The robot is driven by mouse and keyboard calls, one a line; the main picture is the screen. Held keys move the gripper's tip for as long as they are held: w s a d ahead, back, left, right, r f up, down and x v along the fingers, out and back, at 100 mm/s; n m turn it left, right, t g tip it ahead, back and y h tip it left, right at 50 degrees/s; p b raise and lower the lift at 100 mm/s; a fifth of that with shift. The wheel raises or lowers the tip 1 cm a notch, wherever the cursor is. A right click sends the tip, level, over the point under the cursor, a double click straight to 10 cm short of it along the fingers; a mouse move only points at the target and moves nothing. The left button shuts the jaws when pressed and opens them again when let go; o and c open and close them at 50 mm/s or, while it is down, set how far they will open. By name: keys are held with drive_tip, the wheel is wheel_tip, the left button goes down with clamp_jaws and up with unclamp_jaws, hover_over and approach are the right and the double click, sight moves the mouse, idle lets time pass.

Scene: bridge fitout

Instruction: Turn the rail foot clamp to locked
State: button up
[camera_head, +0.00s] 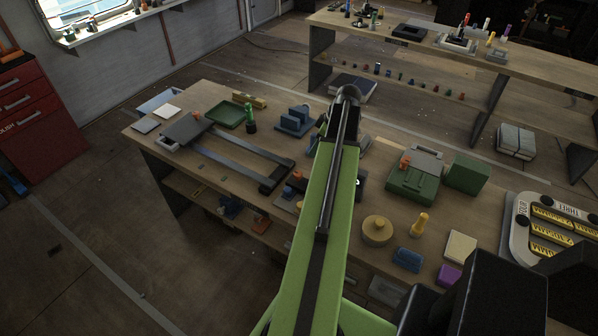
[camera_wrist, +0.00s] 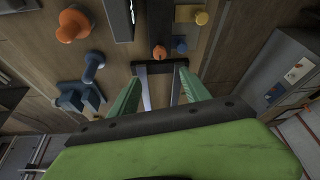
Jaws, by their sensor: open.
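A two-bar rail with dark end blocks lies along the left half of the workbench; its near dark end block (camera_head: 276,179) is left of my arm. The wrist view shows a dark end block (camera_wrist: 153,68) with pale bars running down from it. A small orange knob (camera_wrist: 159,52) stands just beyond that block. I cannot tell surely which part is the rail foot clamp, or its setting. My gripper (camera_wrist: 160,75) is open, its green fingers apart on either side of the bars, with nothing seen held. In the head view my arm hides the gripper.
A blue bracket (camera_head: 295,121) and green tray (camera_head: 226,114) lie behind the rail. A green case (camera_head: 411,181), round tan piece (camera_head: 377,230) and yellow peg (camera_head: 419,225) are right of my arm. In the wrist view, an orange knob (camera_wrist: 73,24) and blue peg (camera_wrist: 92,66) stand left.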

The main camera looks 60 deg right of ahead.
sight(298, 174)
drive_tip(key=b+x, duration=1)
drive_tip(key=x, duration=0.1)
drive_tip(key=b+x, duration=0.5)
drive_tip(key=shift+s+f, duration=0.15)
drive_tip(key=shift+f, duration=0.25)
drive_tip(key=shift+w+a+f+b, duration=0.1)
drive_tip(key=shift+w+f+b, duration=0.2)
drive_tip(key=shift+f+b, duration=0.1)
drive_tip(key=shift+r, duration=0.15)
clamp_jaws()
drive_tip(key=shift+a, duration=0.15)
